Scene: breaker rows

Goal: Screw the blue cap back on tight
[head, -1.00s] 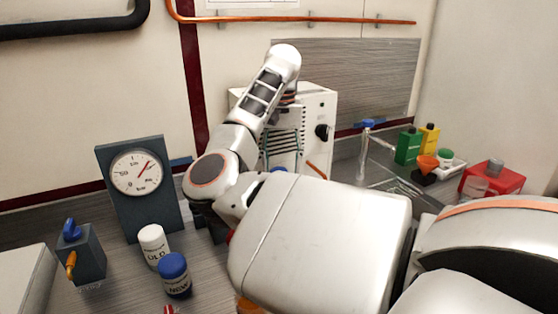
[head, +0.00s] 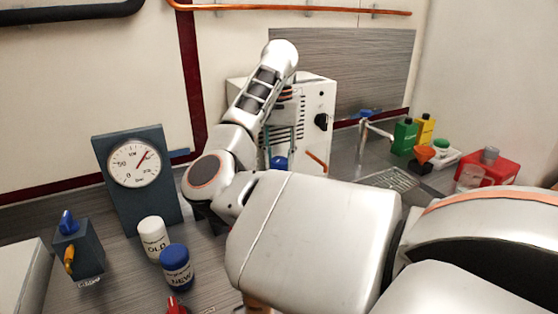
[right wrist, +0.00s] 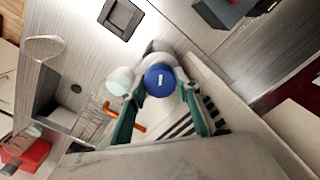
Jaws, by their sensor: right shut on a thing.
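A blue cap (right wrist: 159,80) with a white mark on its top sits between the two green fingers of my right gripper (right wrist: 160,92) in the right wrist view. The gripper is shut on the cap's sides. In the head view my right gripper (head: 283,146) points down in front of the white cabinet (head: 318,105), with the blue cap (head: 279,162) low between its fingers. What is under the cap is mostly hidden by my arm, so I cannot tell how it is seated. My left gripper is not in view.
A white OLD jar (head: 153,238) and a blue-lidded NEW jar (head: 177,267) stand at the front left, beside a gauge (head: 135,163). An orange lever (head: 316,160) is close to the gripper.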

